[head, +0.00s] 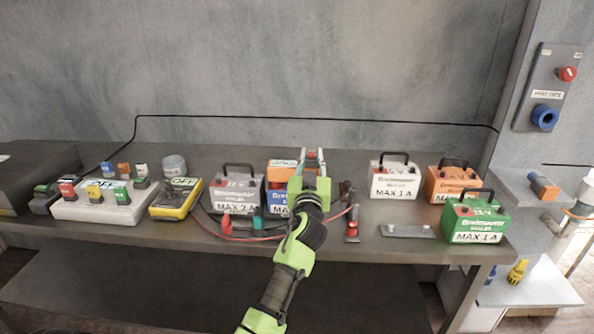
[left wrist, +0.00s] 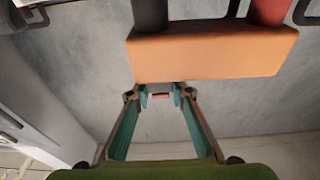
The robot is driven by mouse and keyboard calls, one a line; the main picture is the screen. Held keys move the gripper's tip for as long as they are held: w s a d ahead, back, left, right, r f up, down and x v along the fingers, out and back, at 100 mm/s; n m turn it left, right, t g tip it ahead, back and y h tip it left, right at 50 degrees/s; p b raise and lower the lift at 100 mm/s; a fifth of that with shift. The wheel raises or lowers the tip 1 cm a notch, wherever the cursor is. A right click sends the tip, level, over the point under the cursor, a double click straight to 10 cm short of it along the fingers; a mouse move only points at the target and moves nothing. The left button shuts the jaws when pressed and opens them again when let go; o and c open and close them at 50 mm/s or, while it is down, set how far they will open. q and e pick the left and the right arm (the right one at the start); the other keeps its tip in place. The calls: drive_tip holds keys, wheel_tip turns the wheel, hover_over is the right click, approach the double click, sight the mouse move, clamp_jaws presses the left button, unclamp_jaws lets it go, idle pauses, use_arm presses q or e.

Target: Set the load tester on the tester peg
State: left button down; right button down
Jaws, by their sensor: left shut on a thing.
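My left gripper (head: 313,155) reaches over the bench, fingers pointing away, just right of the box. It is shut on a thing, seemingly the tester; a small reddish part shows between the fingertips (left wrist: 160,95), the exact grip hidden. I cannot pick out the tester peg with certainty. My right gripper is not in view.
A grey battery (head: 237,191) stands left of my gripper; white (head: 394,178) and green (head: 476,218) ones stand right. A flat metal plate (head: 407,231) lies at the front edge.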

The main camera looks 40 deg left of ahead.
use_arm(q)
drive_tip(key=shift+r, duration=0.15)
drive_tip(key=shift+r, duration=0.55)
drive_tip(key=shift+s+r, duration=0.2)
drive_tip(key=shift+r, duration=1.05)
drive_tip(key=s+d+r+p, duration=0.2)
drive_tip(key=s+r+p, duration=0.1)
drive_tip(key=s+r, duration=1)
drive_tip(key=shift+s+d+r, duration=0.15)
drive_tip(key=shift+s+d, duration=0.05)
drive_tip(key=shift+s, duration=0.05)
